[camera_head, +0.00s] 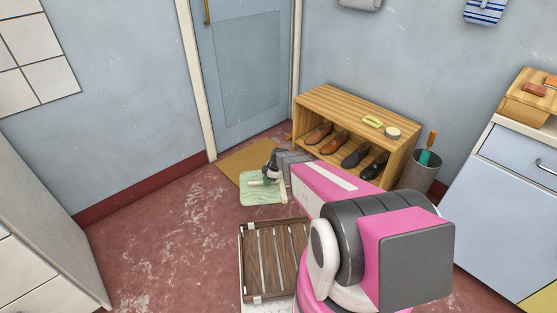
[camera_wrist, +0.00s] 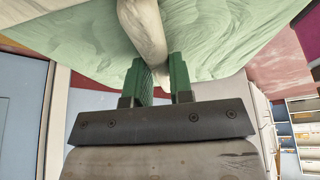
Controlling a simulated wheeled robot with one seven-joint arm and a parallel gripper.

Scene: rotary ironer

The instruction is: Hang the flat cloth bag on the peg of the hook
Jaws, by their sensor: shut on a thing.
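The flat cloth bag (camera_head: 258,192) is pale green and shows in the head view beyond my arm, in front of the door. My gripper (camera_head: 264,179) is at its upper part. In the wrist view the green bag (camera_wrist: 75,40) fills the top of the picture, with a beige strap (camera_wrist: 143,28) coming down to the jaws. My gripper (camera_wrist: 159,82) is shut on the strap between its two green fingers. I cannot make out the hook or its peg in either view.
A wooden shoe rack (camera_head: 345,107) with several shoes stands by the wall, with a grey bin (camera_head: 418,172) to its right. A brown mat (camera_head: 232,163) lies before the door (camera_head: 242,75). A slatted wooden piece (camera_head: 270,255) is below the bag. Red floor is open at left.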

